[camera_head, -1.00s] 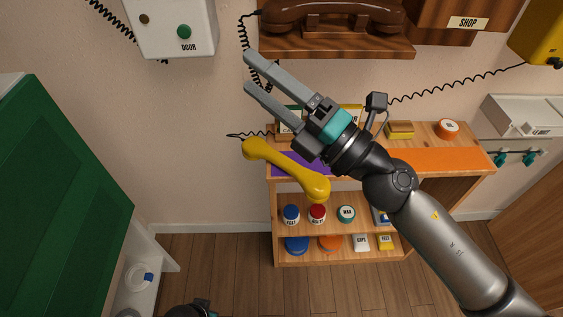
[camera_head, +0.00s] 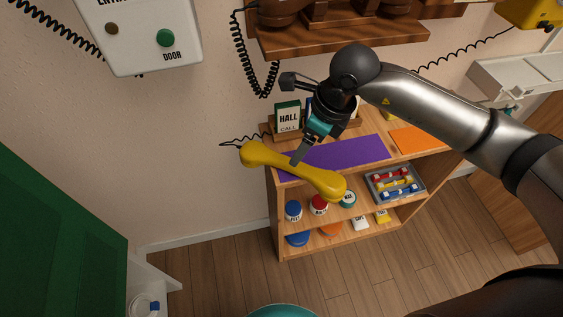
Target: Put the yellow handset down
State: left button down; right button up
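The yellow handset (camera_head: 292,169) lies slantwise across the front left corner of the shelf top, its left end past the shelf's side. Whether it rests on the shelf or is above it is hard to tell. My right gripper (camera_head: 298,158) comes down from above, with its fingertips at the middle of the handset. The fingers overlap in this view, so I cannot see whether they are shut on it. A purple mat (camera_head: 345,153) covers the shelf top behind the handset. My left gripper's fingers are out of view.
A HALL sign (camera_head: 288,115) stands behind the mat. An orange mat (camera_head: 418,138) lies to the right. Lidded jars (camera_head: 293,210) and a tray of small handsets (camera_head: 396,185) sit below. A brown wall phone (camera_head: 340,38) and white DOOR box (camera_head: 140,35) are above.

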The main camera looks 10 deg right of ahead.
aim_at(291, 169)
jog(key=shift+x, duration=0.85)
jog(key=x, duration=0.1)
jog(key=b+x, duration=0.1)
jog(key=x, duration=0.1)
jog(key=shift+s+a+f+b, duration=0.2)
jog(key=shift+a+f+b, duration=0.05)
jog(key=shift+b, duration=0.05)
jog(key=shift+x, duration=0.75)
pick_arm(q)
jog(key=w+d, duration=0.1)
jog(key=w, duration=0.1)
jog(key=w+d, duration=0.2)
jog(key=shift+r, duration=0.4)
pick_arm(e)
grip_shut()
jog(key=shift+r, duration=0.1)
